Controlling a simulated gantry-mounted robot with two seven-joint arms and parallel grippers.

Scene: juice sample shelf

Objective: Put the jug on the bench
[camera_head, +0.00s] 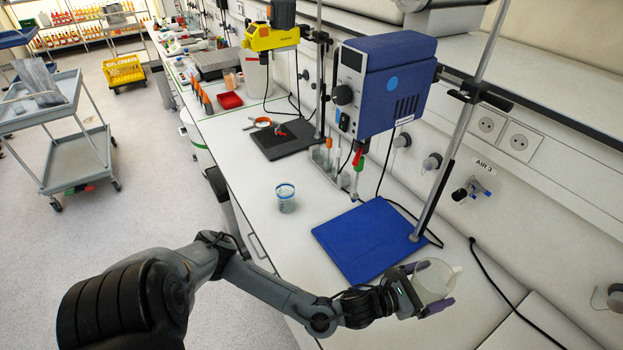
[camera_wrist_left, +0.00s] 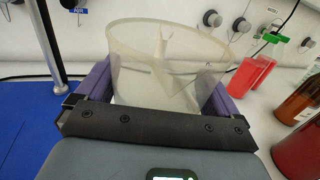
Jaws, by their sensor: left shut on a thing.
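The jug (camera_head: 434,279) is a translucent whitish plastic vessel with a spout on its right side in the head view. My left gripper (camera_head: 428,290) is shut around it, with purple fingers on both sides. In the left wrist view the jug (camera_wrist_left: 165,55) fills the space between the fingers of my left gripper (camera_wrist_left: 155,85), its wide rim toward the camera. The white bench (camera_head: 300,240) runs along the wall below. I cannot tell whether the jug's base touches the bench. My right gripper is not in view.
A blue stand plate (camera_head: 365,240) with a metal rod lies left of the jug. In the wrist view, a red-filled bottle with a green cap (camera_wrist_left: 258,65) and dark red bottles (camera_wrist_left: 300,145) stand at the right.

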